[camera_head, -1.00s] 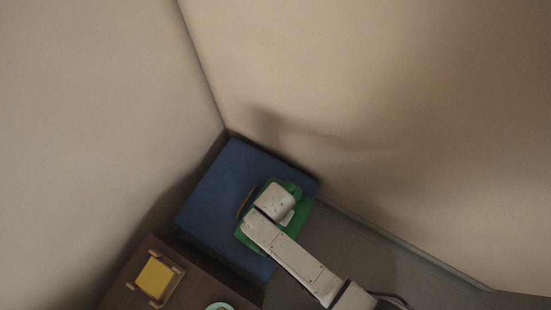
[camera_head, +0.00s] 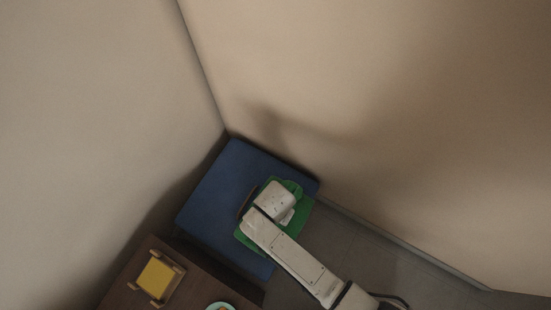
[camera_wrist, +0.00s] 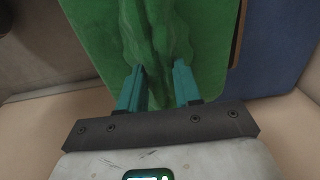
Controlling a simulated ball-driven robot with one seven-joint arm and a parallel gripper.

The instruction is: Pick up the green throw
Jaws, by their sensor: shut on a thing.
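The green throw (camera_head: 298,222) lies on the blue surface (camera_head: 222,182) in the corner, partly hidden under my arm in the head view. In the wrist view the throw (camera_wrist: 110,30) fills the upper middle, with a raised fold bunched between the two teal fingers. My gripper (camera_wrist: 160,78) is shut on that fold. In the head view the fingertips are hidden behind my wrist. The throw still appears to spread over the blue surface around the grip.
A thin brown object (camera_head: 247,202) lies beside the throw. A dark wooden table (camera_head: 200,282) at the lower left holds a yellow-seated wooden item (camera_head: 157,277) and a pale green-rimmed dish (camera_head: 219,306). Two beige walls meet behind the blue surface. Grey floor (camera_head: 345,240) shows at right.

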